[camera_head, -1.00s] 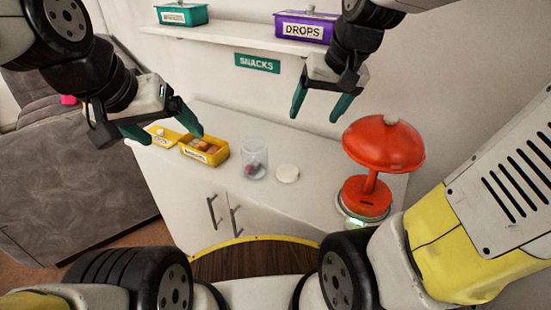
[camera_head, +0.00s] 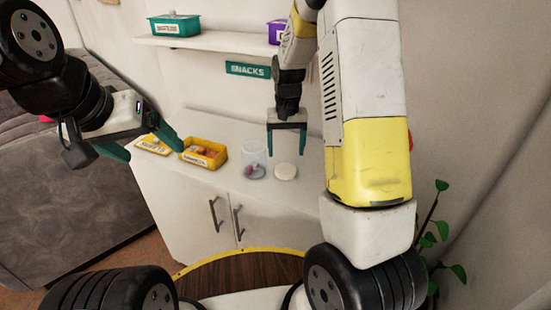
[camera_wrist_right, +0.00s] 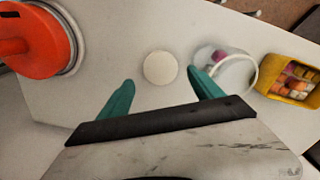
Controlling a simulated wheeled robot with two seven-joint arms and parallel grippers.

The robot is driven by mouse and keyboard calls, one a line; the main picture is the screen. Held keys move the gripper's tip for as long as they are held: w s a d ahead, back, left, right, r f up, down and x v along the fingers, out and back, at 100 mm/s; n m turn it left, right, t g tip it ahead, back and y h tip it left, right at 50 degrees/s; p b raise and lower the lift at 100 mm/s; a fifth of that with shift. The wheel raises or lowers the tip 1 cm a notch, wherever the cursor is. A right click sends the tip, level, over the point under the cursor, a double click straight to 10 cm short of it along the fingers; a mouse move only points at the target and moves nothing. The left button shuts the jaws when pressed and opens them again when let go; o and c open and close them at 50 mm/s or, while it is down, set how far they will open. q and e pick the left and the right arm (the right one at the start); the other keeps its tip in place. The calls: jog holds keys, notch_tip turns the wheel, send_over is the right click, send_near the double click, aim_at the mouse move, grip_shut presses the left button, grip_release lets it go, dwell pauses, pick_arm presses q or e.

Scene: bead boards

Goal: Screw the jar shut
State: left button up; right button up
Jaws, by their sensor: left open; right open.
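The clear jar (camera_head: 254,160) stands on the white cabinet top with a few small coloured pieces at its bottom. Its mouth is uncovered. The round white lid (camera_head: 285,172) lies flat on the cabinet just right of the jar; it also shows in the right wrist view (camera_wrist_right: 160,68). My right gripper (camera_head: 286,151) is open and empty above the lid. In the right wrist view the lid sits beyond and between its green fingertips (camera_wrist_right: 160,90), with the jar (camera_wrist_right: 226,68) close by the right finger. My left gripper (camera_head: 150,147) is open and empty near the yellow boxes.
A yellow box of snacks (camera_head: 203,153) and its labelled lid (camera_head: 153,145) lie left of the jar. A shelf (camera_head: 215,43) with boxes is above.

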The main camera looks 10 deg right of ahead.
aim_at(286, 169)
jog(key=shift+f, duration=0.1)
jog(key=shift+f, duration=1.2)
jog(key=shift+w+d+f, duration=0.1)
jog(key=shift+w+f, duration=0.05)
jog(key=shift+f, duration=1.15)
jog(key=shift+w+f, duration=0.1)
jog(key=shift+f, duration=1.2)
jog(key=shift+c, duration=0.2)
jog(key=c, duration=1)
